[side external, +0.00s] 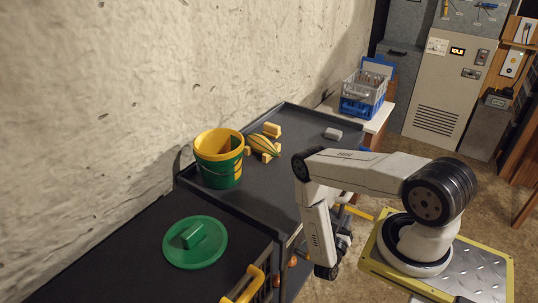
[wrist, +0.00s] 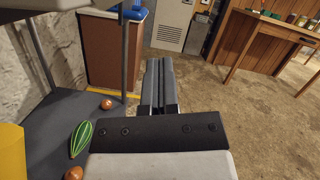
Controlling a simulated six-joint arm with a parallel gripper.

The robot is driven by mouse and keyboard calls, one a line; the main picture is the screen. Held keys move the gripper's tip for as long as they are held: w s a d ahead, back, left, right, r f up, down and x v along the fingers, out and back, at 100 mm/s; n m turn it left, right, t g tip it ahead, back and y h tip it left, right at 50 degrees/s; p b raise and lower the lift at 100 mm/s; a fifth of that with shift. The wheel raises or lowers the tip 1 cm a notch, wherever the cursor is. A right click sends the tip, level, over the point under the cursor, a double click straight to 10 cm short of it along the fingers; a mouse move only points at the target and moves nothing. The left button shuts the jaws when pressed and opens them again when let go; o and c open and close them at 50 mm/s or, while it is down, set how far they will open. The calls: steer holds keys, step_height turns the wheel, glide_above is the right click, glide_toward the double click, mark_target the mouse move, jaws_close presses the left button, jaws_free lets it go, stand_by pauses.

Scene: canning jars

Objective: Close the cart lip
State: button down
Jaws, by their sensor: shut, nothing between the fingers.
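The dark grey cart (side external: 285,185) stands against the wall, its top bordered by a raised rim along the back and far end. I cannot tell which part is the hinged lip; my arm covers much of the right side. My gripper (side external: 328,268) is beside the cart's right side, lower than its top. In the wrist view my gripper (wrist: 160,90) has its two dark fingers together, with nothing between them. The cart's lower shelf (wrist: 50,125) and posts show to the left of the fingers, apart from them.
A green and yellow bucket (side external: 218,160), a striped gourd (side external: 263,145) among yellow blocks, and a grey block (side external: 333,134) are on the cart top. A green lid (side external: 195,242) lies on the near black surface. A striped green vegetable (wrist: 80,138) lies on the lower shelf. Floor (wrist: 215,110) is open rightward.

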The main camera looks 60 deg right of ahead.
steer(key=w+d+r, duration=0.1)
steer(key=d+r, duration=0.3)
steer(key=r, duration=0.1)
steer(key=shift+w+d, duration=0.25)
steer(key=shift+d, duration=0.05)
stand_by(0.4)
